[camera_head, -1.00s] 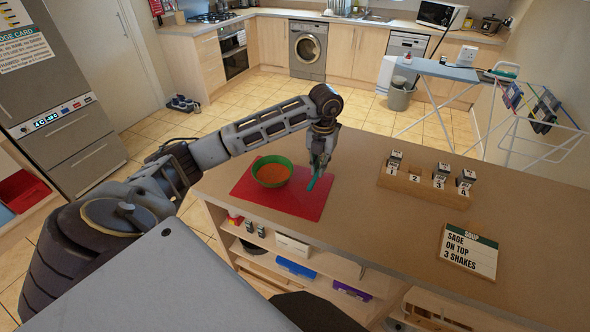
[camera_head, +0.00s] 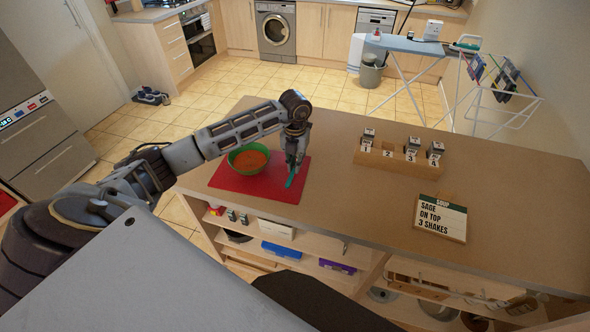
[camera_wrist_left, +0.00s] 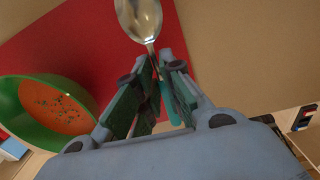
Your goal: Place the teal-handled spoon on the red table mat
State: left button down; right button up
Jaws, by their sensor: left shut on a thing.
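The teal-handled spoon (camera_head: 290,180) is in my left gripper (camera_head: 294,166), over the right part of the red table mat (camera_head: 229,182). In the left wrist view my left gripper (camera_wrist_left: 160,85) is shut on the spoon's teal handle, and the metal bowl of the spoon (camera_wrist_left: 140,18) points away from it. The spoon's bowl overlaps the mat's edge in that view; I cannot tell whether the spoon touches the mat. A green bowl (camera_head: 232,160) of orange soup stands on the mat, left of the spoon. My right gripper is not in view.
A wooden rack (camera_head: 395,166) with numbered shakers stands on the counter (camera_head: 340,200) to the right. A sign (camera_head: 441,218) reading "SAGE ON TOP 3 SHAKES" stands near the counter's front edge. Open shelves sit below. The counter between mat and rack is clear.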

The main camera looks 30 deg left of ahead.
aim_at(295, 175)
pick_arm(q)
jog(key=shift+f, duration=1.65)
jog(key=shift+f, duration=0.1)
jog(key=c, duration=1.5)
grip_release()
jog(key=shift+c, duration=0.2)
notch_tip(295, 175, up, 12)
jog(key=b, duration=0.1)
jog(key=shift+s, duration=0.1)
